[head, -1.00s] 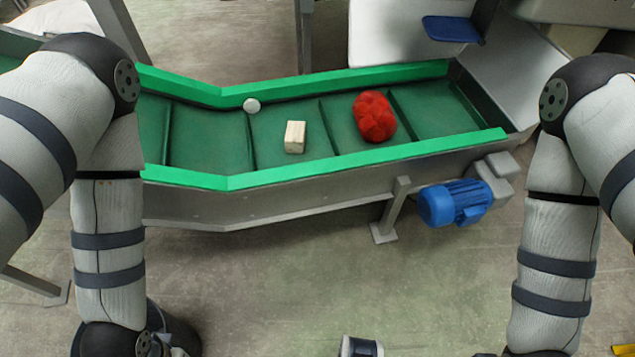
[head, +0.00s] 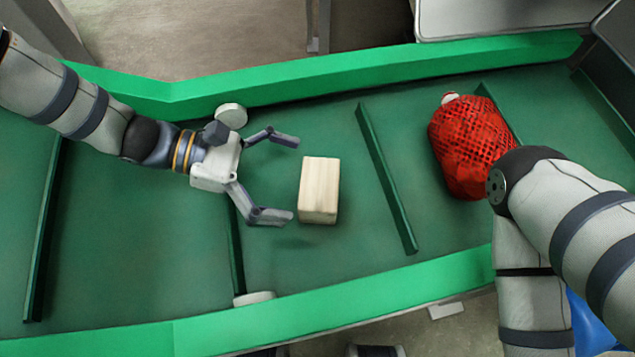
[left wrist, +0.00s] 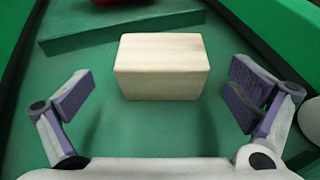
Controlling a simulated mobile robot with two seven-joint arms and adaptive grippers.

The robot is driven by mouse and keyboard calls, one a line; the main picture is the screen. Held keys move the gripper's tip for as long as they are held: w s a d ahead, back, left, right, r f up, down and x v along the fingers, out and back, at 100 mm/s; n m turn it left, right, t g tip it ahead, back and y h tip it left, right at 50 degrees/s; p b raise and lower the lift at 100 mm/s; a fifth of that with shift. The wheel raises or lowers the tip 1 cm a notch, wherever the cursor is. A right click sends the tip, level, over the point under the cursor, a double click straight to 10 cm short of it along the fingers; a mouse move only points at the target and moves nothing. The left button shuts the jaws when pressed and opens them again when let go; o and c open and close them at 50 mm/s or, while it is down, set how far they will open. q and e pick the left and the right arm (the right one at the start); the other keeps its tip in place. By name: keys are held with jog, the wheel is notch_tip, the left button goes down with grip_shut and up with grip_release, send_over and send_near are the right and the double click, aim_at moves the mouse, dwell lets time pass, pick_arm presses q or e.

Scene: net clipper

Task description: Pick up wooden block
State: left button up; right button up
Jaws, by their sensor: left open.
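The wooden block (head: 320,190) is pale and box-shaped. It rests on the green conveyor belt (head: 120,240), between two raised cleats. My left gripper (head: 284,179) is open and empty just left of the block, its fingers pointing at it. In the left wrist view the block (left wrist: 162,66) sits ahead of and between the open fingers (left wrist: 158,95), apart from both. My right arm shows at the right of the head view, but its gripper is out of the picture.
A red net bag (head: 468,145) lies on the belt to the right, past a cleat (head: 386,180). Green side rails (head: 350,75) border the belt.

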aim_at(331, 191)
pick_arm(q)
jog(key=x, duration=0.3)
jog(key=b+x, duration=0.1)
jog(key=x, duration=0.3)
jog(key=shift+s+d+f+b, duration=0.1)
jog(key=shift+d+f+b, duration=0.05)
jog(key=shift+f+b, duration=0.2)
jog(key=c, duration=1.2)
jog(key=shift+o, duration=0.2)
